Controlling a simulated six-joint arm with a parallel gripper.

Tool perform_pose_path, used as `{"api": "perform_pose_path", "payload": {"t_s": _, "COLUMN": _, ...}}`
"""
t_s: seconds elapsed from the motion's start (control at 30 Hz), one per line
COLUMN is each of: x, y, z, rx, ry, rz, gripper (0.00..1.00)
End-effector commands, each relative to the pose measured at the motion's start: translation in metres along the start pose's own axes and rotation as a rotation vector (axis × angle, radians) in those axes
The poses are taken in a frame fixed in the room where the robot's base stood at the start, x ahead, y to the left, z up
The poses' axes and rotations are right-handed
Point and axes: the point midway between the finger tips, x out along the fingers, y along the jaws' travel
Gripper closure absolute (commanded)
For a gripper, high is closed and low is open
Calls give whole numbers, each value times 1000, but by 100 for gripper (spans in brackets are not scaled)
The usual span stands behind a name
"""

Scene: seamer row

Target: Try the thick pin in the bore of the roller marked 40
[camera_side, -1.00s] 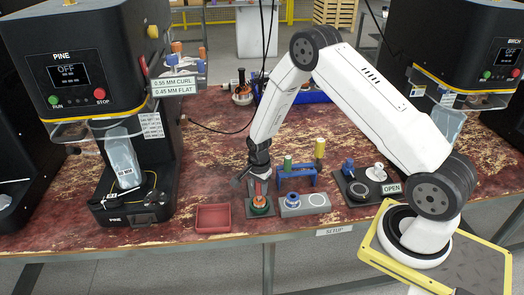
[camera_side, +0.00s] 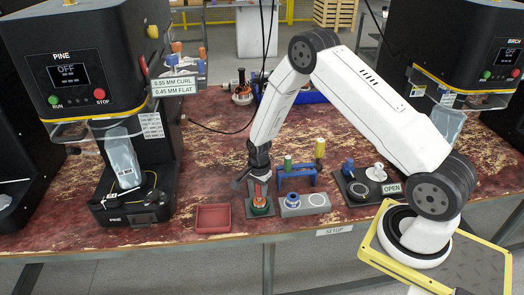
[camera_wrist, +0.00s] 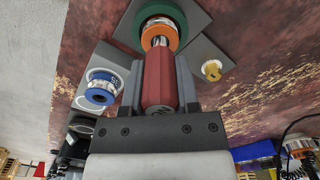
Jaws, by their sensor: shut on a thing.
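My gripper (camera_side: 259,182) is shut on a red-handled pin (camera_wrist: 159,78), its fingers either side of the handle in the wrist view. The pin stands over an orange-ringed roller (camera_wrist: 160,32) with a metallic band, seated in a green round base (camera_side: 260,210). The pin's tip and the bore are hidden behind the handle, so I cannot tell how deep it sits. A blue roller (camera_side: 292,198) stands on a grey block to the right; it also shows in the wrist view (camera_wrist: 100,92), with a mark I cannot read surely. No 40 is readable.
A red tray (camera_side: 213,218) lies at the left front. A dark plate (camera_side: 358,186) with an OPEN sign lies right. Black machines flank the table.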

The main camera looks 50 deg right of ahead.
Motion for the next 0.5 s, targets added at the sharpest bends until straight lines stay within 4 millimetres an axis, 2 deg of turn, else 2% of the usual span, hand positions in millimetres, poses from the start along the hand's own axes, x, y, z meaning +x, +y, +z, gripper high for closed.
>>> {"api": "perform_pose_path", "payload": {"t_s": 0.5, "x": 4, "y": 0, "z": 0, "rx": 0, "ry": 0, "rz": 0, "gripper": 100}}
